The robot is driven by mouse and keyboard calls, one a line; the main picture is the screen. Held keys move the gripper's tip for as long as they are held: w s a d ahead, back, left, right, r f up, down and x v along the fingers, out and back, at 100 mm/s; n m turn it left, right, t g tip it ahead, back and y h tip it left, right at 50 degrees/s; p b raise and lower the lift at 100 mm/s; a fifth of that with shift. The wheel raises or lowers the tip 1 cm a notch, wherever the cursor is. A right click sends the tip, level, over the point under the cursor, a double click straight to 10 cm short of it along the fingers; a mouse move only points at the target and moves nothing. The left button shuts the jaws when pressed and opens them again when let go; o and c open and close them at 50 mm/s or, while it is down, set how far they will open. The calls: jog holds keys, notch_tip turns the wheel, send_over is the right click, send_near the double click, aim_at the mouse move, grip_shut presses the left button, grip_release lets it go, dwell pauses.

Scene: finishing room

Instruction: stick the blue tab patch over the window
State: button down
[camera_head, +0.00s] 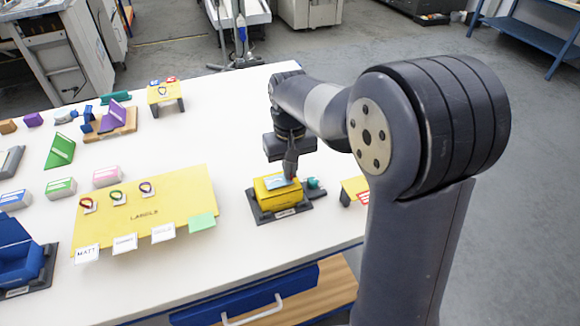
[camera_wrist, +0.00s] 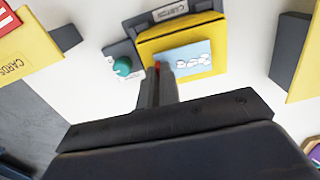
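The yellow carton (camera_head: 268,200) sits on a dark base at the table's right part. It also shows in the wrist view (camera_wrist: 152,46), with a "CARTON" plate behind it. A light blue picture piece (camera_wrist: 188,57) with white shapes lies at its top face; I cannot tell whether it covers a window. My gripper (camera_wrist: 157,70) points down at the piece's left edge. Its fingers are close together, with a small red bit between the tips, seemingly the piece's tab. A small patch with a blue-purple loop (camera_head: 147,188) lies on the yellow "LABELS" board (camera_head: 180,190).
Two more looped patches and several labels, including a green one (camera_head: 202,222), are on the board. A teal knob (camera_wrist: 122,66) stands beside the carton. A yellow "CARDS" stand (camera_wrist: 28,50) is close by. Bare white table lies between board and carton.

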jog(key=shift+f, duration=0.45)
dwell(1.2)
jog(key=c, duration=1.3)
grip_release()
jog(key=shift+r, duration=0.1)
jog(key=shift+o, duration=0.2)
jog(key=shift+r, duration=0.1)
jog(key=shift+r+p, duration=3.3)
jog(key=shift+r, duration=0.6)
